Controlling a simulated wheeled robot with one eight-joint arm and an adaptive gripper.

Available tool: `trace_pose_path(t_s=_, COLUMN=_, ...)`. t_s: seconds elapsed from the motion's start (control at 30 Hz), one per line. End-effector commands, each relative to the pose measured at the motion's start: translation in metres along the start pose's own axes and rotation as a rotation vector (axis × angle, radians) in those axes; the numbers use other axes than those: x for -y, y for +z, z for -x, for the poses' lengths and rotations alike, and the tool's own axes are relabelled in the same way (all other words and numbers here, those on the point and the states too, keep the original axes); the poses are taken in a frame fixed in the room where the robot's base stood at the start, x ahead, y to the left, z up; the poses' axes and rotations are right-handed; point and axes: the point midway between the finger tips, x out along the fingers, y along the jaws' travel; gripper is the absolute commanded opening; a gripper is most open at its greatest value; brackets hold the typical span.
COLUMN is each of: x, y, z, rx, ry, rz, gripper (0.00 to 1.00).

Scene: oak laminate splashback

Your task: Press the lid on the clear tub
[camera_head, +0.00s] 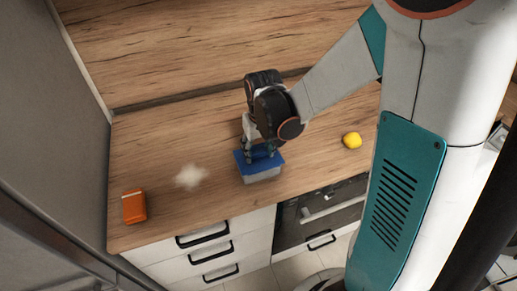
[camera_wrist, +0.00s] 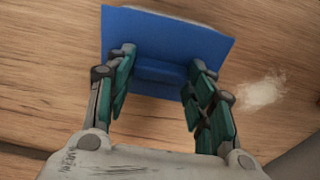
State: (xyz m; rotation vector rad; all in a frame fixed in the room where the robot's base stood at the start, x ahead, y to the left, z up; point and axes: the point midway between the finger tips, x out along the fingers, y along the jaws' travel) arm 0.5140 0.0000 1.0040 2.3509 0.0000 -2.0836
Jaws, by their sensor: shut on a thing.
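The clear tub (camera_head: 263,177) stands on the wooden counter in the head view, near the front edge. The blue lid (camera_head: 243,160) is over the top of the tub; I cannot tell whether it is pressed fully down. In the wrist view the lid (camera_wrist: 205,45) fills the upper middle and hides the tub. My gripper (camera_head: 260,151) reaches down onto the lid from above. Its fingers (camera_wrist: 160,78) are on either side of the raised blue grip in the lid's middle and are shut on it.
An orange box (camera_head: 134,206) lies at the counter's left front. A pale patch (camera_head: 190,176) marks the counter left of the tub. A yellow lemon-like thing (camera_head: 352,140) lies to the right. The wooden splashback (camera_head: 200,45) rises behind. Counter between these is clear.

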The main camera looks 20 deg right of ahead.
Motion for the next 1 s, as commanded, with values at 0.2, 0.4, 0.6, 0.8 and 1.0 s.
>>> trace_pose_path(t_s=0.2, x=0.0000, y=0.0000, z=0.0001, rx=0.000, ry=0.000, rz=0.000, gripper=0.67)
trace_pose_path(t_s=0.4, x=0.0000, y=0.0000, z=0.0000, rx=0.000, ry=0.000, rz=0.000, gripper=0.73)
trace_pose_path(t_s=0.6, x=0.0000, y=0.0000, z=0.0000, rx=0.000, ry=0.000, rz=0.000, gripper=0.90)
trace_pose_path(t_s=0.8, x=0.0000, y=0.0000, z=0.0000, rx=0.000, ry=0.000, rz=0.000, gripper=0.93)
trace_pose_path(t_s=1.0, x=0.0000, y=0.0000, z=0.0002, rx=0.000, ry=0.000, rz=0.000, gripper=0.93)
